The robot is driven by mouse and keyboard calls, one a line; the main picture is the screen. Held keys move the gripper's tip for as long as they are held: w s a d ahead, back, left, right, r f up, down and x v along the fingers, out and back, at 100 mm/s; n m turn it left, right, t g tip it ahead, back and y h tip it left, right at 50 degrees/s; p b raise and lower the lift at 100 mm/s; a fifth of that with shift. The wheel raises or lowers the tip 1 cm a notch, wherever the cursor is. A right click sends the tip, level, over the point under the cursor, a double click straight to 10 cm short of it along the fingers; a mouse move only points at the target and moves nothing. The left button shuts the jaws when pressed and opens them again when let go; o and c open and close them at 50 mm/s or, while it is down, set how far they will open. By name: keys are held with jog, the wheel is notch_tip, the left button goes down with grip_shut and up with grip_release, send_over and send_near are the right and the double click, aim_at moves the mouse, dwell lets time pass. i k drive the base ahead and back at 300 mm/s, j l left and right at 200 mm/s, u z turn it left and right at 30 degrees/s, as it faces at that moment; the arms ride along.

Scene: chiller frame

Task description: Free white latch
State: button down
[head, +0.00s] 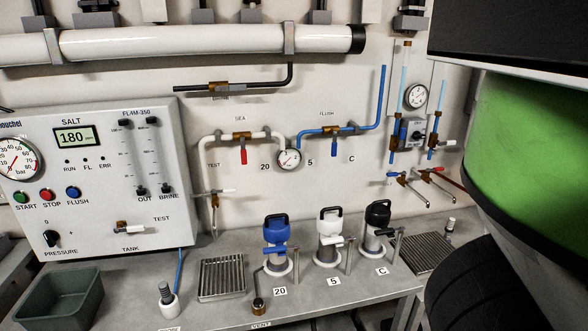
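A white-topped canister (329,224) with a black loop handle stands upright on the grey bench, behind the label "5". A small latch lever (339,241) crosses its front just below the white cap. Its exact position, fastened or free, is too small to tell. A blue-topped canister (277,232) stands to its left at label "20", and a black-topped one (377,216) to its right at label "C". Each has a similar lever at the front. My gripper is not in view.
Thin upright metal posts stand beside the canisters. Slotted drain grates (222,277) lie left and right (428,252). A control panel (90,180) and green bin (62,298) are at left. Pipes and a gauge (289,159) hang above. My own green and black parts block the right side.

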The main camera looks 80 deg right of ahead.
aim_at(336, 240)
jog(key=z, duration=1.75)
